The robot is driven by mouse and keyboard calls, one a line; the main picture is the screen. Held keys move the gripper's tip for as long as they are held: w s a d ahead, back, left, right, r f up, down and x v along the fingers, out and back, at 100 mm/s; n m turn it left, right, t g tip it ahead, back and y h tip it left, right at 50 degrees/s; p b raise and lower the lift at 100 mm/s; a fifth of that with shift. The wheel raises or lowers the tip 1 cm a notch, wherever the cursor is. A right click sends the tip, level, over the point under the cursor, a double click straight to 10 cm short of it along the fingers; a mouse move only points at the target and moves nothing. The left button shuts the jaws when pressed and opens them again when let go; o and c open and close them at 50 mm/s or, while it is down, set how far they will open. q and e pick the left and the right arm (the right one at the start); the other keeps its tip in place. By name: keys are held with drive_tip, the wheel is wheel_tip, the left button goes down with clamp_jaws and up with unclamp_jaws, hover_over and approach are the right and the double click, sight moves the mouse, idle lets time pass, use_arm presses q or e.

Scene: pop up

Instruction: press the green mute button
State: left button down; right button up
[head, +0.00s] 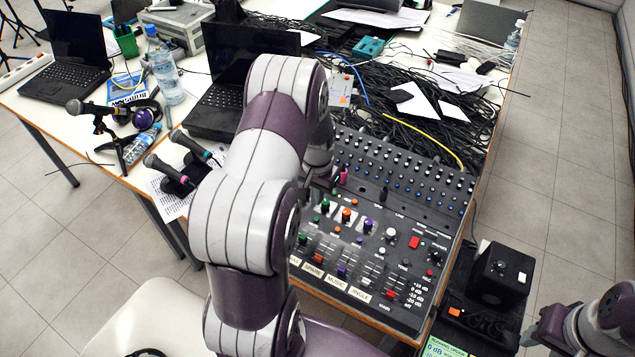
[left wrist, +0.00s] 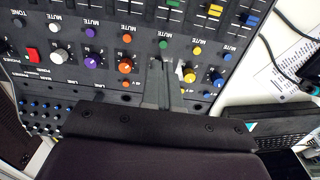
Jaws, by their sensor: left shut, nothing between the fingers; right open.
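The green mute button (left wrist: 163,45) is a small round button in the left wrist view, in the row of coloured buttons marked MUTE on the dark mixer (left wrist: 110,18). My left gripper (left wrist: 159,88) is shut and empty over the panel. In that view its fingertips appear just below the green button, apart from it in the picture; the height above the panel is unclear. In the head view the mixer (head: 400,180) is partly covered by my left arm, and the left fingertips are hard to make out. My right gripper (head: 545,335) is open and empty at the lower right.
Orange (left wrist: 127,38) and yellow (left wrist: 197,51) buttons flank the green one, with taller knobs close by. A black speaker box (head: 500,272) stands right of the mixer. Cables (head: 400,85), laptops (head: 75,50) and microphones (head: 165,170) crowd the table.

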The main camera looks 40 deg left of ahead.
sight(316, 219)
use_arm(q)
drive_tip(key=f+b, duration=0.4)
drive_tip(key=f, duration=0.1)
drive_tip(key=f+b, duration=0.2)
drive_tip(key=shift+w+a+f+b, duration=0.25)
drive_tip(key=shift+a+f+b, duration=0.05)
drive_tip(key=shift+a+f, duration=0.1)
drive_tip(key=shift+w+a+f, duration=0.1)
drive_tip(key=shift+w+f, duration=0.1)
drive_tip(key=shift+f, duration=0.45)
use_arm(e)
wheel_tip(316, 219, down, 7)
drive_tip(key=w, duration=0.1)
drive_tip(key=shift+a, duration=0.3)
use_arm(q)
drive_tip(key=shift+s+r, duration=0.1)
use_arm(e)
drive_tip(key=shift+s+d, duration=0.1)
